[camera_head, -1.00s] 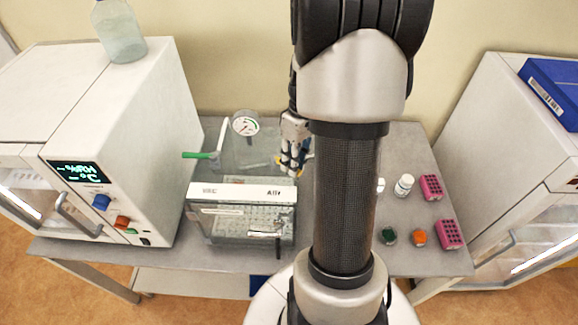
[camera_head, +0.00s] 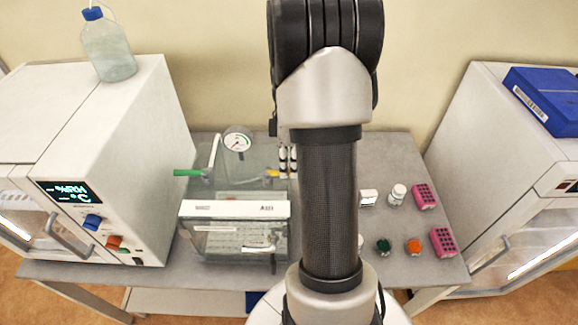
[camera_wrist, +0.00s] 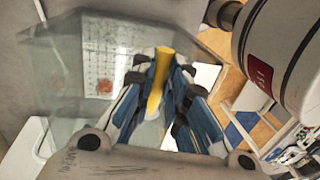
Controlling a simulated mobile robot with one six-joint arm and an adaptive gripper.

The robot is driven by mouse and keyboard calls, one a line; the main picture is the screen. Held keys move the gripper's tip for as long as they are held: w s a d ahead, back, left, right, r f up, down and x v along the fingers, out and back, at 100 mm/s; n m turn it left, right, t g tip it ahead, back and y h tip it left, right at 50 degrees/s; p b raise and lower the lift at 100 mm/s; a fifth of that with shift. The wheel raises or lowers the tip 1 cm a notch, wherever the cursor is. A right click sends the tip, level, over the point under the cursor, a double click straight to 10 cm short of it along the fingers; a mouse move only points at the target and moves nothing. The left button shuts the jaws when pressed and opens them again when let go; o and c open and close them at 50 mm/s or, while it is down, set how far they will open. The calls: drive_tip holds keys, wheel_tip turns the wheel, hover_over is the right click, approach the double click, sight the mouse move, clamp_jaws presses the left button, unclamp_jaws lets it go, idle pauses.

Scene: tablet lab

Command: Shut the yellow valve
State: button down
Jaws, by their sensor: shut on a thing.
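The yellow valve handle (camera_head: 272,173) sticks out at the right rear of the clear vacuum chamber (camera_head: 225,242), which has a white front frame. In the wrist view, the yellow handle (camera_wrist: 157,84) lies between the two blue-and-black fingers of my gripper (camera_wrist: 161,66), which is shut on it. In the head view my gripper (camera_head: 287,160) is at the chamber's right rear, partly hidden behind my arm. The valve body and the handle's exact angle are hard to tell.
A green valve handle (camera_head: 188,172) and a pressure gauge (camera_head: 238,140) are at the chamber's rear. A white oven (camera_head: 150,130) stands close on the left. Pink racks (camera_head: 424,196), a white bottle (camera_head: 397,195) and small caps sit at the right of the table.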

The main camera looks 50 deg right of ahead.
drive_tip(key=shift+w, duration=0.1)
idle(0.3)
drive_tip(key=c, duration=1.6)
unclamp_jaws()
drive_tip(key=r, duration=0.4)
drive_tip(key=w+d+r, duration=0.1)
drive_tip(key=r, duration=0.6)
drive_tip(key=shift+w+d+r, duration=0.25)
drive_tip(key=shift+d+r, duration=0.15)
